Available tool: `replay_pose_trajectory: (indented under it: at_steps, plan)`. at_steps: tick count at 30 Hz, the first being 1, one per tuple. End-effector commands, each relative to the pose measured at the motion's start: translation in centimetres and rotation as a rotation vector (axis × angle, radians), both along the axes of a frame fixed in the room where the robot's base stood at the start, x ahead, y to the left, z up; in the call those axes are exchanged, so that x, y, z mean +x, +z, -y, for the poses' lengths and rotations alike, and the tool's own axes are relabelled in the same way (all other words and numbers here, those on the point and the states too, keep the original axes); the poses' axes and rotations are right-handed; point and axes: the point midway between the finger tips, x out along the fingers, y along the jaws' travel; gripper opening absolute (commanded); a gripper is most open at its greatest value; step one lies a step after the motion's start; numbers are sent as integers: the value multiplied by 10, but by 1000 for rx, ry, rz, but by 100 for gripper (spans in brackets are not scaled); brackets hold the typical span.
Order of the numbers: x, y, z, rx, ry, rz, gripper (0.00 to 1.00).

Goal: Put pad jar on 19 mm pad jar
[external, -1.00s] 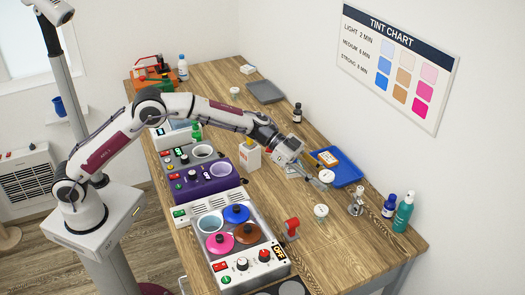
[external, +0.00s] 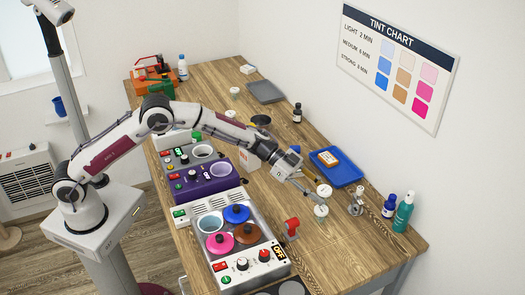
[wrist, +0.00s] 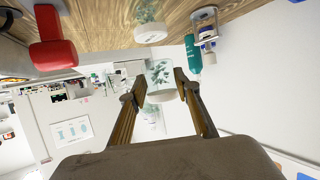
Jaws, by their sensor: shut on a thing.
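The pad jar (wrist: 160,76), clear with green contents and a white lid, is between the fingers of my gripper (wrist: 160,88) in the wrist view. My gripper (external: 314,192) is shut on it and shows in the external view with the held jar (external: 324,190) at its tip. The 19 mm pad jar (external: 321,211) stands on the wooden table just below the held jar. It also shows in the wrist view (wrist: 150,34), where a gap separates the two jars and the picture is upside down. I cannot read either label.
A blue tray (external: 349,175) with an orange-and-white item lies behind the jars. A small metal-topped bottle (external: 356,203), a blue bottle (external: 389,207) and a teal bottle (external: 403,212) stand to the right. A red-topped tool (external: 292,227) stands at front left.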

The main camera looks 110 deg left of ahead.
Motion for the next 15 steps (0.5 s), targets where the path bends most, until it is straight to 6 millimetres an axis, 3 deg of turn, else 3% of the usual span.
replay_pose_trajectory:
  at_steps: [7, 15]
  plan:
    - [0, -26, 0, -2, 0, -1, 10]
    - [0, -31, 0, 1, 0, 0, 10]
